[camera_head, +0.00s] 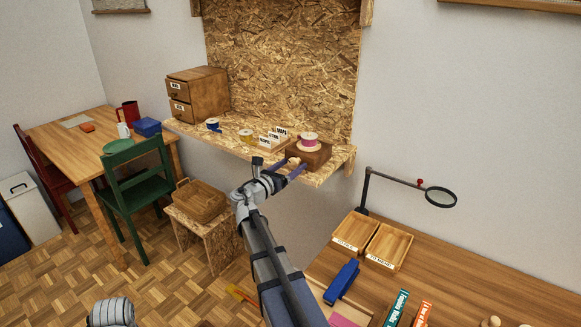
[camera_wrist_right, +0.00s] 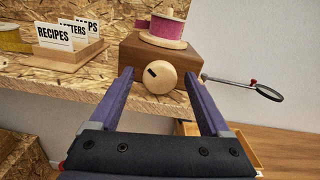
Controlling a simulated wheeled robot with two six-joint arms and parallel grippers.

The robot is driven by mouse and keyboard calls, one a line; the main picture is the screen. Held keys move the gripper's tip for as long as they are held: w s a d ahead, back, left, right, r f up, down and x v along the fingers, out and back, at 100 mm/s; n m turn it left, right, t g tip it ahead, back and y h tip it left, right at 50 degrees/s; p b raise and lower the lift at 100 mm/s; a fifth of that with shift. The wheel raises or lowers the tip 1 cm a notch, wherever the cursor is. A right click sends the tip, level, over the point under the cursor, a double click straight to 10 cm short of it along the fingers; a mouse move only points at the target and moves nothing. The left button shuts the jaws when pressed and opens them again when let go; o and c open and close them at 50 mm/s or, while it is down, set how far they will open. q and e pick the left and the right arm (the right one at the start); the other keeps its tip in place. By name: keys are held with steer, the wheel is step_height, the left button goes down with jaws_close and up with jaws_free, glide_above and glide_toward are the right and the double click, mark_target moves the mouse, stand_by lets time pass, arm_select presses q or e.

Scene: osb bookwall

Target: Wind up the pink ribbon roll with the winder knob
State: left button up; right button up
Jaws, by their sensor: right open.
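The pink ribbon roll (camera_head: 309,137) sits on its wooden winder box (camera_head: 316,156) near the right end of the OSB shelf. The round pale winder knob (camera_wrist_right: 163,77), with a dark slot mark, is on the front face of the box. My right gripper (camera_wrist_right: 159,76) is open, its two purple fingers on either side of the knob. I cannot tell whether they touch it. In the head view the right gripper (camera_head: 289,166) is at the shelf's front edge. My left gripper is out of view.
Left of the box stands a wooden card holder (camera_head: 273,139) with labelled dividers. Yellow (camera_head: 246,136) and blue (camera_head: 212,125) ribbon rolls and a drawer cabinet (camera_head: 198,94) are further left. A magnifier (camera_head: 440,197) rises from the desk at right. A basket (camera_head: 200,199) is below.

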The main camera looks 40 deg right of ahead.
jaws_close()
stand_by(0.5)
steer(key=shift+m, duration=0.3)
steer(key=m, duration=0.3)
steer(key=shift+m, duration=2.2)
jaws_free()
